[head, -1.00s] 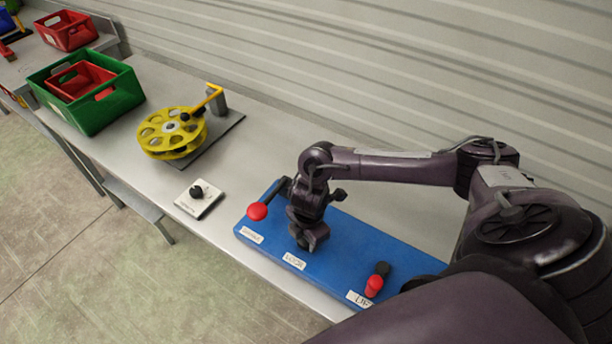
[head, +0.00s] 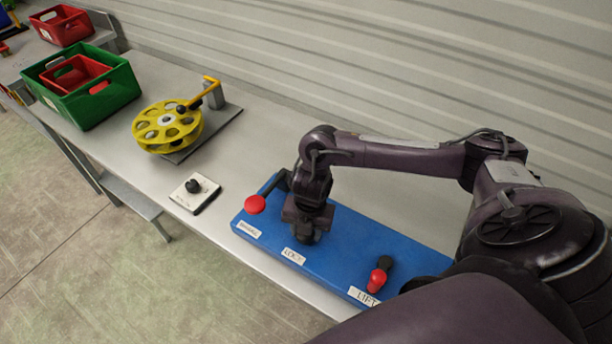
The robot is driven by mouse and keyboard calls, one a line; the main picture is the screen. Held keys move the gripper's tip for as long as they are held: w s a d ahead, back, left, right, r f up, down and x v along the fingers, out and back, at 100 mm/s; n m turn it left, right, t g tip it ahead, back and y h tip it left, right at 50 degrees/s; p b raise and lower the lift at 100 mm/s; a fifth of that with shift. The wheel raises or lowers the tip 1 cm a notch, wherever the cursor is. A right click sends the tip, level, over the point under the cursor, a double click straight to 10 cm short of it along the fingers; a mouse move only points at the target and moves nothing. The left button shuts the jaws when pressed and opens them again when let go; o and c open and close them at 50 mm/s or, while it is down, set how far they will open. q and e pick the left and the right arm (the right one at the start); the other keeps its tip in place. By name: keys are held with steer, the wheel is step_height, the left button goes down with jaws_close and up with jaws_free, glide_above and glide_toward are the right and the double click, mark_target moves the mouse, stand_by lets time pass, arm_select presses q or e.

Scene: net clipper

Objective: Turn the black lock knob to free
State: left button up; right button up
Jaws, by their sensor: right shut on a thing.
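A blue panel (head: 350,250) lies on the table with labels along its front edge. My right gripper (head: 304,236) points down at the panel, just behind the label that seems to read LOCK (head: 293,256). It is shut on the black lock knob, which the fingers mostly hide. I cannot tell which way the knob points. My left gripper is not in view.
On the panel, a red-ended lever (head: 255,204) is left of my gripper and a red-and-black lever (head: 377,279) stands by the LIFT label. A white box with a black knob (head: 194,187), a yellow reel (head: 168,127) and a green crate (head: 84,104) stand farther left.

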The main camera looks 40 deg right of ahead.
steer(key=shift+r, duration=0.1)
stand_by(0.4)
steer(key=o, duration=1)
steer(key=shift+r, duration=0.4)
steer(key=r, duration=0.3)
steer(key=r+p, duration=0.1)
steer(key=r, duration=0.3)
steer(key=shift+s+d, duration=0.15)
steer(key=shift+d, duration=0.05)
steer(key=shift+f, duration=0.1)
